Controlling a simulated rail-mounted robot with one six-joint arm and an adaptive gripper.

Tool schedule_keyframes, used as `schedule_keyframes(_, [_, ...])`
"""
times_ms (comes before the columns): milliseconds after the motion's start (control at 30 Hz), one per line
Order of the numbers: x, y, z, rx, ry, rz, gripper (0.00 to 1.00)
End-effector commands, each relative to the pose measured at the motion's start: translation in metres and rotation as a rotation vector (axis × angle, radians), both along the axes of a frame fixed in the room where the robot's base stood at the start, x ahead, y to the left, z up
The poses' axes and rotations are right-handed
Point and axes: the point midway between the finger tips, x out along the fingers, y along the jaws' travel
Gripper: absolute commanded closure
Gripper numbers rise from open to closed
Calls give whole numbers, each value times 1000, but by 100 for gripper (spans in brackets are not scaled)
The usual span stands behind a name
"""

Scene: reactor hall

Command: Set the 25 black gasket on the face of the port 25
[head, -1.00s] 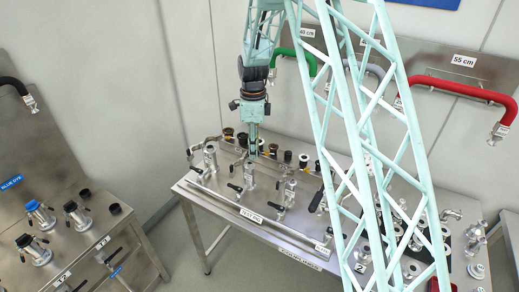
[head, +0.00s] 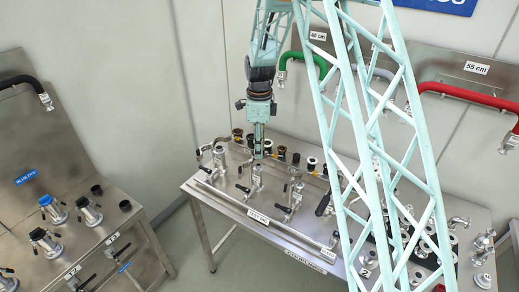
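My gripper (head: 258,152) points straight down over the left half of the test-rig bench (head: 228,207). Its fingers are small and seen edge-on, so I cannot tell whether they are open or shut or hold anything. A steel port fitting (head: 257,176) stands just below and in front of the fingertips. Similar fittings stand to its left (head: 219,157) and right (head: 296,194). A row of small dark round parts (head: 296,158) runs along the back of the bench. No number 25 is readable, so I cannot tell which part is the black gasket or which is port 25.
My lattice arm link hides much of the bench's right side. A second steel bench (head: 100,235) with blue- and black-capped fittings stands at left. Green (head: 283,66), grey and red (head: 465,94) hoses hang on the back wall. A long rail (head: 262,224) lies along the front bench.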

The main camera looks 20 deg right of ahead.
Motion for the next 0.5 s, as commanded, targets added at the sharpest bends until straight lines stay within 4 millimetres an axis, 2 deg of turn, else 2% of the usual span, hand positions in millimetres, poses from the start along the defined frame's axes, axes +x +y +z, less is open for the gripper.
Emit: schedule_keyframes(500, [0,0,-18,0,1,0,81])
